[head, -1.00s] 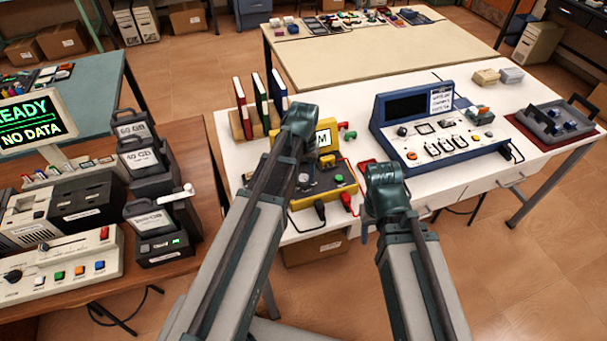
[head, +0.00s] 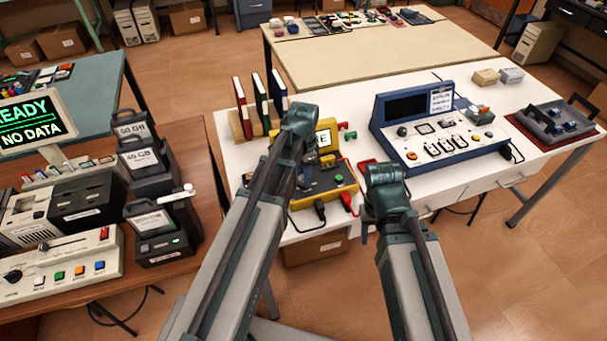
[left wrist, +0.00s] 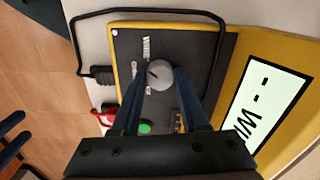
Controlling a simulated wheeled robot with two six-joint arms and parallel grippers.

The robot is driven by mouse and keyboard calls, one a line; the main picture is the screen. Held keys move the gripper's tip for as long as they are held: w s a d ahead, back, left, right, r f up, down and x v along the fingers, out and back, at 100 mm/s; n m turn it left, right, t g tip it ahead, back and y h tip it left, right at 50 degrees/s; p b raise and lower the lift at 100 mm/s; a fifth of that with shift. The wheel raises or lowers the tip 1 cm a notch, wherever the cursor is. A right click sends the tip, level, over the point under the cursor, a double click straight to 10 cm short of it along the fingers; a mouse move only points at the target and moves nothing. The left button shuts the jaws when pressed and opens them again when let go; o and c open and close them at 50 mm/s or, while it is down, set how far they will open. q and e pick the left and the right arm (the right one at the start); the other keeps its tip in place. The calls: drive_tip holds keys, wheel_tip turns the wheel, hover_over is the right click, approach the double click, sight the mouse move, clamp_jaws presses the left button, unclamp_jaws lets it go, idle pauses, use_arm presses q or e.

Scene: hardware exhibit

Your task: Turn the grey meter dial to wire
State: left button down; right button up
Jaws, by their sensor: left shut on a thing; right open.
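The yellow meter (head: 327,130) with a dark panel stands on the white table, partly hidden by my left arm. In the left wrist view its round grey dial (left wrist: 159,75) sits between the two fingertips of my left gripper (left wrist: 161,84), which is shut on it. A dark mark on the dial points up-left, near small printed words. The meter's screen (left wrist: 265,105) is partly cut off; the letters "WI" and dashes show. In the head view the dial is hidden behind my left gripper (head: 304,184). My right gripper (head: 365,235) is open and empty near the table's front edge.
A blue console (head: 440,120) stands right of the meter, and upright books (head: 260,102) stand behind it. Black and red leads (head: 346,199) lie at the meter's front. A green button (left wrist: 146,127) is close to the left fingers.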

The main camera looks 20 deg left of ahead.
use_arm(q)
drive_tip(key=shift+m, duration=0.6)
drive_tip(key=shift+c, duration=2.1)
unclamp_jaws()
drive_tip(key=shift+r, duration=0.1)
wheel_tip(320, 180, up, 14)
drive_tip(key=p, duration=1.4)
drive_tip(key=shift+f, duration=0.2)
